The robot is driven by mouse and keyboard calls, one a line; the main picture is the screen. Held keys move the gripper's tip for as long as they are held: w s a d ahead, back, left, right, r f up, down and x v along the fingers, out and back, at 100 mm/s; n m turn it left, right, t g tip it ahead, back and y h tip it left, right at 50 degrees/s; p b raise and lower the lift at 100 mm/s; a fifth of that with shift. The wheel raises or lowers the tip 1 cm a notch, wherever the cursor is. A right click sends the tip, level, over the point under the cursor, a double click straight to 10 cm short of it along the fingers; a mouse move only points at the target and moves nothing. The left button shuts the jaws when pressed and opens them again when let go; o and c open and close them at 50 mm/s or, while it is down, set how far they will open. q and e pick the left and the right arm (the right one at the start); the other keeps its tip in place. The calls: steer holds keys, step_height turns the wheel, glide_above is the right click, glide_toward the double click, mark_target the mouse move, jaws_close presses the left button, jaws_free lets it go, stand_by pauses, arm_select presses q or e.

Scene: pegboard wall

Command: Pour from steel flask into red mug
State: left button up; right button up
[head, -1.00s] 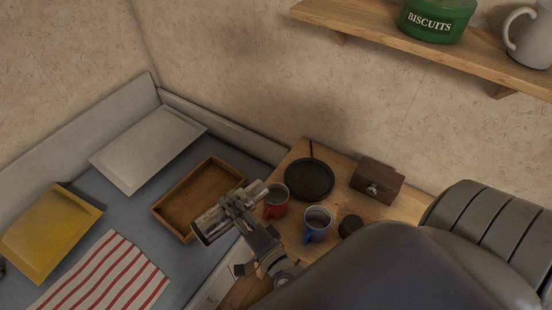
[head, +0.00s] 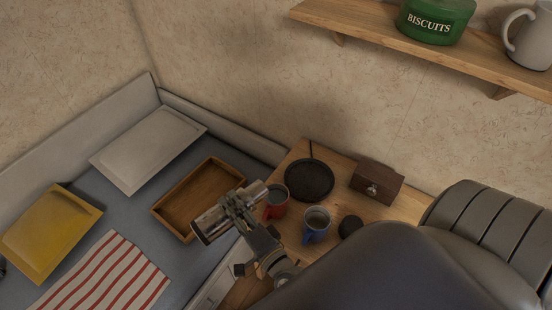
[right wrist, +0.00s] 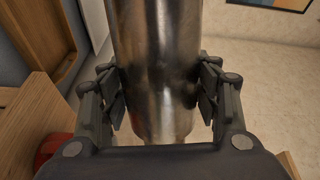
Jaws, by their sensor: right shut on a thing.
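The steel flask (head: 207,226) is gripped across its body by my right gripper (head: 238,208). It lies tilted in the head view, its upper right end close beside the red mug's rim. In the right wrist view the shiny flask (right wrist: 155,70) fills the space between the two fingers (right wrist: 160,92). The red mug (head: 276,208) stands upright on the wooden top, just right of the flask's end. Part of it shows as a red patch at the lower left of the right wrist view (right wrist: 50,148). No stream of liquid is visible. My left gripper is out of view.
A blue mug (head: 316,229) stands right of the red one, with a dark round object (head: 350,226) beside it. Behind are a black round pan (head: 309,180) and a wooden box (head: 377,184). A wooden tray (head: 164,210) lies left on the grey surface.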

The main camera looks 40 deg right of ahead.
mark_target(239, 212)
steer(key=shift+r, duration=0.1)
steer(key=f+n, duration=0.3)
steer(key=shift+d+f+n+b, duration=0.25)
steer(key=shift+n+b, duration=0.15)
steer(key=shift+w+d+f+n, duration=0.1)
steer(key=shift+f+n, duration=0.3)
steer(key=shift+n, duration=0.2)
steer(key=shift+r+n, duration=0.1)
steer(key=shift+n, duration=0.2)
steer(key=n+p, duration=0.2)
steer(key=n, duration=0.1)
steer(key=r+n+p, duration=0.1)
steer(key=n+p, duration=0.1)
steer(key=n, duration=0.1)
steer(key=shift+d, duration=0.2)
steer(key=n+p, duration=0.1)
steer(key=n, duration=0.2)
steer(key=shift+d, duration=0.1)
steer(key=shift+f+n, duration=0.1)
steer(key=shift+n, duration=0.5)
